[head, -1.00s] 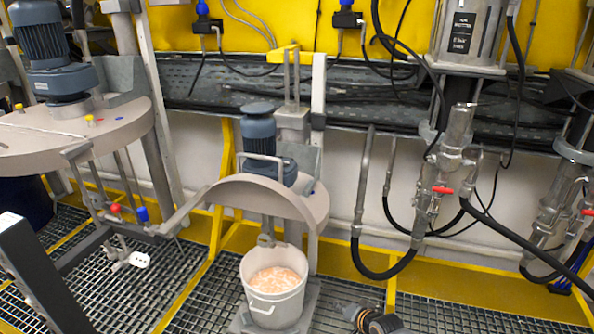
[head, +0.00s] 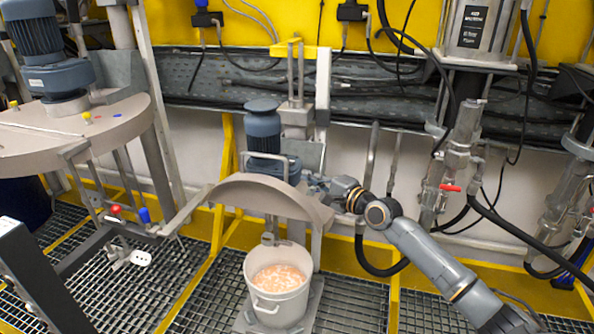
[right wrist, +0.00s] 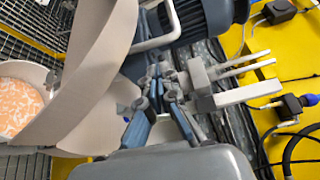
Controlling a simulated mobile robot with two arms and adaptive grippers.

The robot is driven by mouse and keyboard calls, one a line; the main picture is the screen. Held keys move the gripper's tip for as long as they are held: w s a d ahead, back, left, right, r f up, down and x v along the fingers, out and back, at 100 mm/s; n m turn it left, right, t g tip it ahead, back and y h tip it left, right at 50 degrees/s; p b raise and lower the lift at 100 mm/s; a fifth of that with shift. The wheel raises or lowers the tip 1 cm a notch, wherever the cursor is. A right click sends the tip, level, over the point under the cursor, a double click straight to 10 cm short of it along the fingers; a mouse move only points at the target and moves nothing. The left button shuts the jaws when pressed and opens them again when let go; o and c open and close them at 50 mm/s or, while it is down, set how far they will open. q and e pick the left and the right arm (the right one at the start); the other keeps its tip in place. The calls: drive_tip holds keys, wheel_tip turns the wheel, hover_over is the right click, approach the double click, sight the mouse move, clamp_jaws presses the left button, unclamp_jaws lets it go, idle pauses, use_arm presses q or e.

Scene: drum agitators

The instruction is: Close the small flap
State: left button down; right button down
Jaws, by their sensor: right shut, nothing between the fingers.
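The small agitator's beige lid (head: 255,193) has an arched rim and sits above a grey bucket (head: 262,308) of pinkish-white contents. A grey handle bar (head: 264,156) stands behind the arch, in front of the blue motor (head: 262,130). I cannot tell clearly which part of the lid is the flap. My right gripper (head: 312,182) is at the lid's right rear side, its tips partly hard to see. In the right wrist view its fingers (right wrist: 158,85) are shut and empty, close to the handle bar (right wrist: 160,35) and the curved lid (right wrist: 97,70).
A larger agitator with a beige lid (head: 75,135) stands at the left. Pipes with a red valve handle (head: 450,188) and black hoses are at the right. Yellow rails cross the grating floor (head: 345,305). A blue motor (right wrist: 205,15) is close above the fingers.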

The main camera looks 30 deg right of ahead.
sight(296, 172)
drive_tip(key=x, duration=0.4)
drive_tip(key=shift+w+f, duration=0.1)
drive_tip(key=shift+w, duration=0.15)
use_arm(q)
drive_tip(key=shift+w, duration=0.35)
use_arm(e)
drive_tip(key=shift+w+a+f, duration=0.1)
drive_tip(key=shift+w+a, duration=0.1)
drive_tip(key=shift+w, duration=0.45)
use_arm(q)
drive_tip(key=shift+f, duration=0.15)
use_arm(e)
drive_tip(key=shift+s+a, duration=0.1)
drive_tip(key=shift+s, duration=0.05)
